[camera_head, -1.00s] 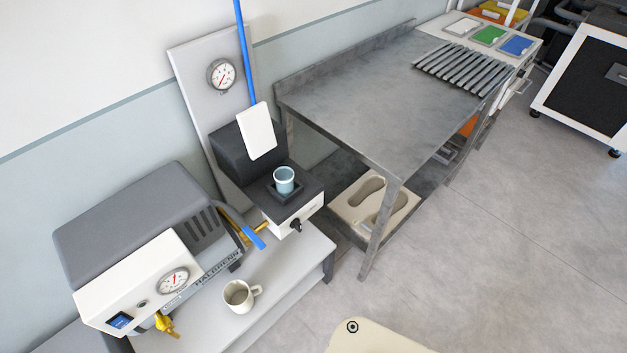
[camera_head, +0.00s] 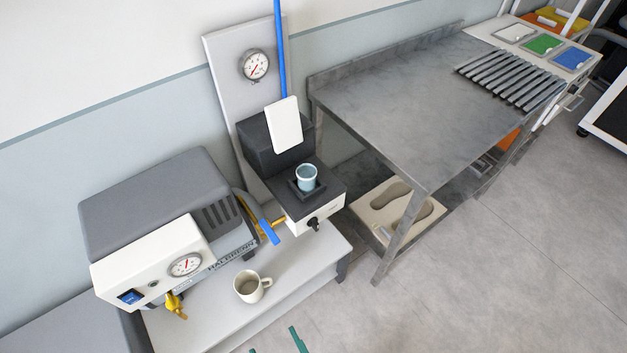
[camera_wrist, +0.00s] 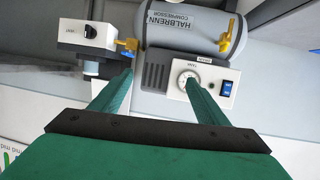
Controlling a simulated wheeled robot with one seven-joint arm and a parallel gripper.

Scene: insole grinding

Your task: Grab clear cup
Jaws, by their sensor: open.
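The clear cup, a small light-blue see-through cup (camera_head: 307,178), stands upright on the black square platform of a small press-like machine in the head view. My gripper (camera_head: 275,346) shows only as two green fingertips at the bottom edge of the head view, well in front of and below the cup. In the wrist view my gripper (camera_wrist: 159,80) has its two green fingers apart with nothing between them. The fingers point toward the compressor (camera_wrist: 188,28).
A cream mug (camera_head: 248,287) stands on the low bench (camera_head: 215,315) near the compressor (camera_head: 150,205). A white paddle (camera_head: 283,125) on a blue lever hangs just above the cup. A blue-handled valve (camera_head: 268,230) sits left of it. A steel table (camera_head: 390,100) stands right.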

